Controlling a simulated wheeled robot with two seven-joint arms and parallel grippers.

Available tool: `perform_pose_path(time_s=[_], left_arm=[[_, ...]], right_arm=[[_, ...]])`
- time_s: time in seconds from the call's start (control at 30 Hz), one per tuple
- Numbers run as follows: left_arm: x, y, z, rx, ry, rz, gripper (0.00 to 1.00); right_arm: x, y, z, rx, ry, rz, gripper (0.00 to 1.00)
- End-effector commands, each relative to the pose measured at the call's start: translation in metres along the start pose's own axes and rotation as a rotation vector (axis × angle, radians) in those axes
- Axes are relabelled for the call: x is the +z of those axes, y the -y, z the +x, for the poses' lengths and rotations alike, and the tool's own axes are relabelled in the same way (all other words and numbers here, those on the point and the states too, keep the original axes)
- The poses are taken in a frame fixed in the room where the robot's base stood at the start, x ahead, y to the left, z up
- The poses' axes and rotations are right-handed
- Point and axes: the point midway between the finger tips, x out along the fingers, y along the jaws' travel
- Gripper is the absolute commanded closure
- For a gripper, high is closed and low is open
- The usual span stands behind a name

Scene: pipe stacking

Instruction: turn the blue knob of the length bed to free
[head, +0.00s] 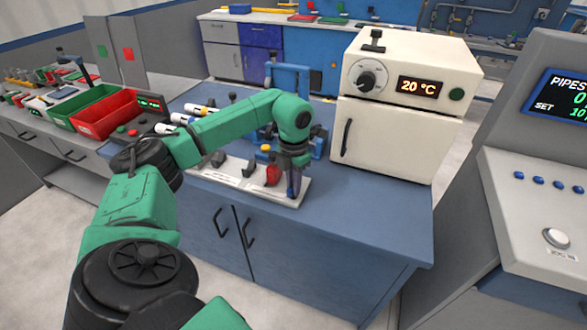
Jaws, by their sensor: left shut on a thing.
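The length bed (225,179) is a long pale plate with printed marks, lying along the front edge of the blue bench. It carries a red knob (273,176), a small yellow part and dark blocks. My left arm reaches over the bed from the left. My left gripper (294,184) points down at the right end of the bed, just right of the red knob, and is shut on the blue knob. The gripper hides most of this knob, so its turned position cannot be read. My right gripper is out of view.
A cream oven (385,140) reading 20 °C stands on the bench, close right of my gripper. A blue fixture (288,78) stands behind my forearm. Red (108,112) and green trays are at left. A console (540,150) stands at right.

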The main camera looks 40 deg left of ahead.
Motion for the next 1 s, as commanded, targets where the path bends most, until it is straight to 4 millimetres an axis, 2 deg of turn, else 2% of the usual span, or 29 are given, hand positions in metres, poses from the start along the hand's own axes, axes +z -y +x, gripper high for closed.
perform_pose_path(time_s=[0.2,0.5,1.0], left_arm=[[0.001,-0.001,-0.003,0.001,0.004,-0.196,1.0],[0.001,-0.001,-0.003,0.0,0.006,-0.397,1.0],[0.002,-0.001,-0.002,-0.001,0.008,-0.496,1.0]], right_arm=[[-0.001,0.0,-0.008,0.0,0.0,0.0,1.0],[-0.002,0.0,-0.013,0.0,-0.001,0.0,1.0],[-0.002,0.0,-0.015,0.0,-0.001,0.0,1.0]])
